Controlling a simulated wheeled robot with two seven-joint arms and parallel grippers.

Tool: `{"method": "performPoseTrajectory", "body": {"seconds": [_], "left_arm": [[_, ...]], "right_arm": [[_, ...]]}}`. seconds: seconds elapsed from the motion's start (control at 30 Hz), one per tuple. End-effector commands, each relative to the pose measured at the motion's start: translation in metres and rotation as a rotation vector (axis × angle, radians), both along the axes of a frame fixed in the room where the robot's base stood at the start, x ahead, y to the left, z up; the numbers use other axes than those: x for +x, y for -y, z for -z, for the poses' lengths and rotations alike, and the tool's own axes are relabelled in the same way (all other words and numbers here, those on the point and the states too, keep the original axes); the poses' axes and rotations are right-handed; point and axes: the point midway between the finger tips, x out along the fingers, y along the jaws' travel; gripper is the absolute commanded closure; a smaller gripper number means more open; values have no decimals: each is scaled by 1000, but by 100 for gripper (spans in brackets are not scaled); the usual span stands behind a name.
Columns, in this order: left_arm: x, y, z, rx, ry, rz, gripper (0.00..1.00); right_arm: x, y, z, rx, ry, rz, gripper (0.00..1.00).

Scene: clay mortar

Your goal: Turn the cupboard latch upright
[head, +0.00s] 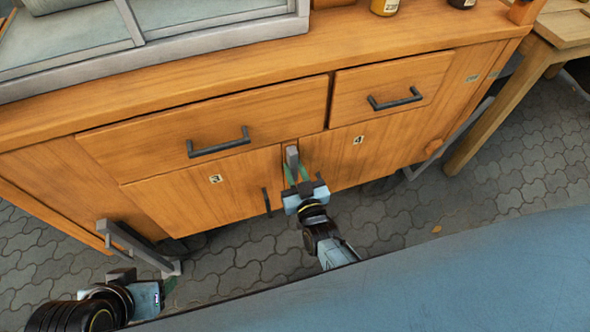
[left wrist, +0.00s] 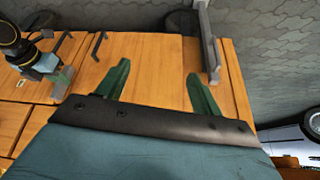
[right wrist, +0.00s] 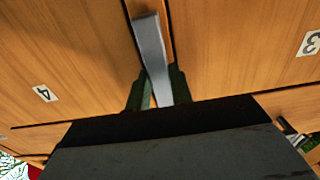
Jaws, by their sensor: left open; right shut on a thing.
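The cupboard latch (head: 292,160) is a grey bar on the seam between the doors marked 3 and 4. In the head view it stands close to upright. In the right wrist view the latch (right wrist: 152,58) looks slightly tilted, its lower part between my fingers. My right gripper (head: 300,178) is shut on the latch; its green fingers also show in the right wrist view (right wrist: 156,92). My left gripper is open and empty, its green fingers (left wrist: 158,88) spread in front of the cupboard's wooden face. In the head view its body is low at the left.
Door 3 (head: 200,190) and door 4 (head: 350,150) lie flush beneath two drawers with dark handles (head: 218,143). A grey metal bracket (head: 135,245) stands out at the cupboard's lower left. Jars (head: 385,6) stand on top. A wooden table (head: 545,50) is at right.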

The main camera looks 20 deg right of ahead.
Motion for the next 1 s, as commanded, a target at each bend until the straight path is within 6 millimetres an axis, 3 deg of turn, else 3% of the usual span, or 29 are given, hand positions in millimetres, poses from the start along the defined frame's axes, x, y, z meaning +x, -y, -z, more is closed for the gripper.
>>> {"method": "performPoseTrajectory", "body": {"seconds": [0.07, 0.1, 0.23, 0.63, 0.77, 1.0], "left_arm": [[0, 0, 0, 0, 0, 0, 34], [0, 0, 0, 0, 0, 0, 34], [0, 0, 0, 0, 0, 0, 34], [-3, -1, -1, 4, -19, -1, 34], [-24, -11, 12, 35, -146, -13, 34], [-16, -20, 49, 60, -174, -12, 34]], "right_arm": [[0, 0, 0, -4, 1, 0, 100], [0, 0, 0, -4, 1, 0, 73], [0, 0, 0, -3, 0, 0, 56], [-8, 0, -1, -1, -1, 0, 56], [-28, 1, -1, -2, -4, -1, 56], [-78, 3, -1, -3, -5, -1, 56]]}}
